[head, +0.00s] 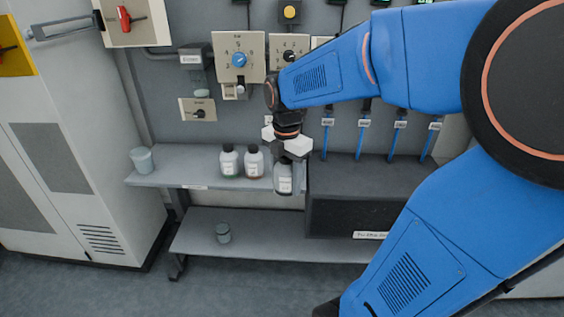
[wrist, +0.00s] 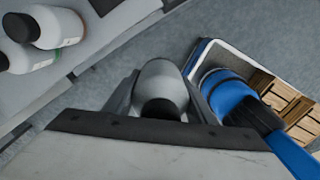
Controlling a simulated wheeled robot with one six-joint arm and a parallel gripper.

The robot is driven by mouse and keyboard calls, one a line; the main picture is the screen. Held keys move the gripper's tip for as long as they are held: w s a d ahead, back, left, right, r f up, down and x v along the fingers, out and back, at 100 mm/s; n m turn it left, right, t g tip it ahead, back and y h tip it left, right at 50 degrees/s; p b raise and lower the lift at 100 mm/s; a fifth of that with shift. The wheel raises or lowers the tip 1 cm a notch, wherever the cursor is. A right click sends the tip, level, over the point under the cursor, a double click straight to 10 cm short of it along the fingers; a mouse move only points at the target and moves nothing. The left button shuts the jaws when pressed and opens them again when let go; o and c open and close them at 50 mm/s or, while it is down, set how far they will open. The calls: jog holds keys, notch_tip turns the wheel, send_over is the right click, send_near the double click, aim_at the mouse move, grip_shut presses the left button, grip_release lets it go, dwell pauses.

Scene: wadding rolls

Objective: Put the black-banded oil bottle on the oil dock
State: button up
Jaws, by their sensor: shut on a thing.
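A pale bottle with a dark cap (head: 284,181) is between the fingers of my gripper (head: 287,169). It is held upright at the front edge of the grey shelf (head: 205,178), with its lower end beyond the edge. In the wrist view the held bottle (wrist: 160,78) shows from above between both fingers (wrist: 160,100). Its band colour cannot be made out. Two similar bottles stand on the shelf to the left, one with a green band (head: 229,161) and one with a reddish band (head: 254,162). I cannot identify the oil dock in either view.
A pale cup (head: 142,160) stands at the shelf's left end. A dark box (head: 350,213) is right of the gripper. Wooden crates (wrist: 285,100) show at right in the wrist view. Open floor lies in front.

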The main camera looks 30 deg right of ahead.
jog(key=w+d, duration=0.3)
jog(key=w, duration=0.2)
jog(key=w+d+f, duration=0.1)
jog(key=w+d, duration=0.3)
jog(key=w, duration=0.1)
jog(key=w+d+f, duration=0.1)
jog(key=w+d, duration=0.2)
jog(key=w, duration=0.3)
jog(key=shift+d, duration=0.35)
jog(key=shift+f, duration=2.3)
jog(key=shift+w+d+f, duration=0.1)
jog(key=shift+w+f, duration=0.05)
jog(key=shift+f, duration=0.05)
jog(key=shift+f, duration=0.1)
jog(key=o, duration=1.2)
jog(key=shift+r, duration=3.9)
